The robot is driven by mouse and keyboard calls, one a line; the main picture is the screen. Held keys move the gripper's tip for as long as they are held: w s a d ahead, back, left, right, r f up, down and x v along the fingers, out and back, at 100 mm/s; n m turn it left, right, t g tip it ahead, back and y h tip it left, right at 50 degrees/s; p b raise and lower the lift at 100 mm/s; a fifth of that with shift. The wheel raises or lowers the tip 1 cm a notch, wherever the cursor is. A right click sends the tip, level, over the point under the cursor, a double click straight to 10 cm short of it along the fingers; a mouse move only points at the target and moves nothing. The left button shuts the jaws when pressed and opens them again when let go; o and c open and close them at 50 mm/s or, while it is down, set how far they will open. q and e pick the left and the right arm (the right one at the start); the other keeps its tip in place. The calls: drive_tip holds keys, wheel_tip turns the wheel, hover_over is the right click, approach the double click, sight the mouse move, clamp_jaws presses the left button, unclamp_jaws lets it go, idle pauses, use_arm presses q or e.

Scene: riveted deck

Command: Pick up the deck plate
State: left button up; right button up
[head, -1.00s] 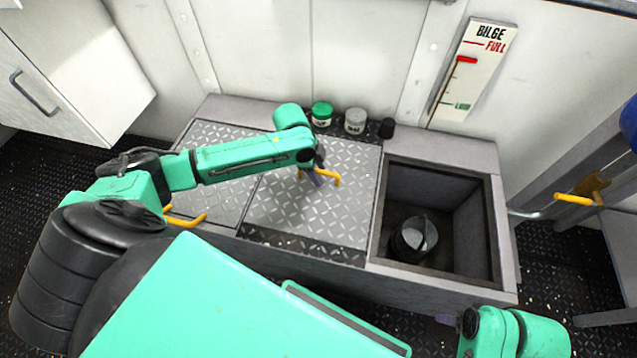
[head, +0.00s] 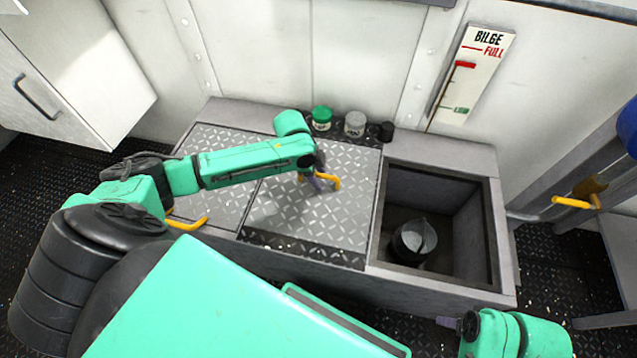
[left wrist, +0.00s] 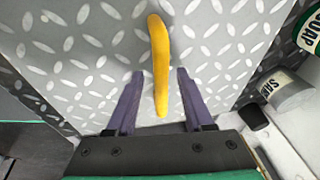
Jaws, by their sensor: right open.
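The deck plate (head: 325,215) is a silver diamond-tread panel lying flat in the bench top, with a yellow handle (head: 330,180). My left gripper (head: 314,183) is down at this handle. In the left wrist view its two purple fingers (left wrist: 159,98) are open, one on each side of the yellow handle (left wrist: 160,65), with a gap to each. The plate (left wrist: 225,50) fills the background there. My right gripper (head: 446,322) is at the bottom right, away from the plate, and is open and empty; its fingers are only partly seen.
A second tread plate (head: 225,150) with a yellow handle (head: 188,221) lies to the left. A green-lidded jar (head: 321,118), a grey jar (head: 355,123) and a black cup (head: 386,131) stand behind the plate.

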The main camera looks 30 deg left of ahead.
use_arm(q)
clamp_jaws()
idle(1.1)
drive_tip(key=shift+r, duration=0.1)
